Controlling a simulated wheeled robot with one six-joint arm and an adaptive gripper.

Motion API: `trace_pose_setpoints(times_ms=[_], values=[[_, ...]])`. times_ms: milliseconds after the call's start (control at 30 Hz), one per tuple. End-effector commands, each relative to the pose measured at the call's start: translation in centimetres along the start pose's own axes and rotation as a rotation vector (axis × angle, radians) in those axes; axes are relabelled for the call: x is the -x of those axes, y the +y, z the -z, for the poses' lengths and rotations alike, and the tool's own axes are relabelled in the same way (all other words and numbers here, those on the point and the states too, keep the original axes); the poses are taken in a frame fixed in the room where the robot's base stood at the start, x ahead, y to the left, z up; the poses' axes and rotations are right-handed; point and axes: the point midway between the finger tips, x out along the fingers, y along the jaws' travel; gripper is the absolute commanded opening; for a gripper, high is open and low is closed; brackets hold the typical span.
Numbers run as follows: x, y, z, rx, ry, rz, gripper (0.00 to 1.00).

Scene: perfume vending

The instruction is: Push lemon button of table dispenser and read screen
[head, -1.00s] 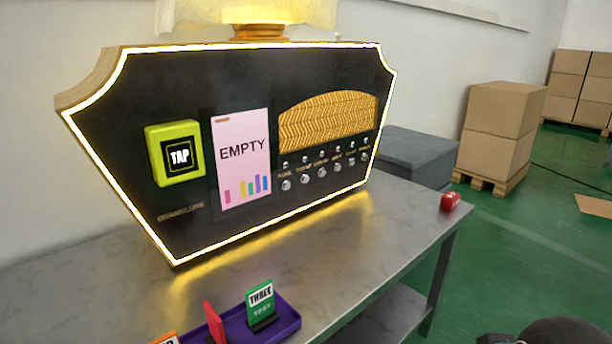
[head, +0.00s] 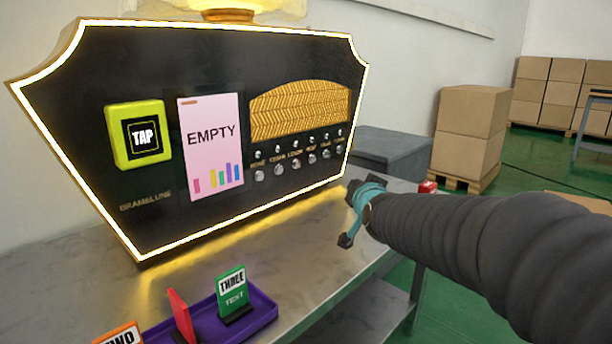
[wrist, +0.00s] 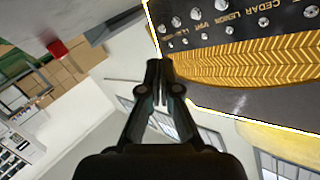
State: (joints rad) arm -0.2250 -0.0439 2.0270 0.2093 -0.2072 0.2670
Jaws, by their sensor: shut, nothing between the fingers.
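The table dispenser (head: 75,160) is a black panel with a glowing edge, standing on a grey table. Its screen (head: 212,140) is pink, reads "EMPTY" and has coloured bars below. Under the gold grille runs a row of small round silver parts, then labels, then larger silver buttons. The lemon button (head: 295,167) appears to be the third larger one from the left. The LEMON label also shows in the wrist view, upper right. My gripper (wrist: 157,68) is shut and empty, apart from the panel. In the head view it is right of the button row, above the table.
A purple tray (head: 258,313) with a green "THREE TEST" card (head: 231,285) and a red card (head: 180,312) is at the front. A yellow TAP pad (head: 138,135) is left of the screen. A small red object (head: 427,187) lies at the table's right end. Cardboard boxes (head: 470,125) stand behind.

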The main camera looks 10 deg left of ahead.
Motion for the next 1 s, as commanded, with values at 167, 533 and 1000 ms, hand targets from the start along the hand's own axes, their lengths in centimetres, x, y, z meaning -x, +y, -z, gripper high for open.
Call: trace_pose_setpoints(times_ms=[167, 533, 1000], values=[[-6.7, -2.1, -0.9, -0.096, 0.173, 0.072, 0.00], [-10.8, -3.9, -1.1, -0.181, 0.334, 0.133, 0.00], [-11.2, -4.4, -1.0, -0.182, 0.334, 0.133, 0.00]])
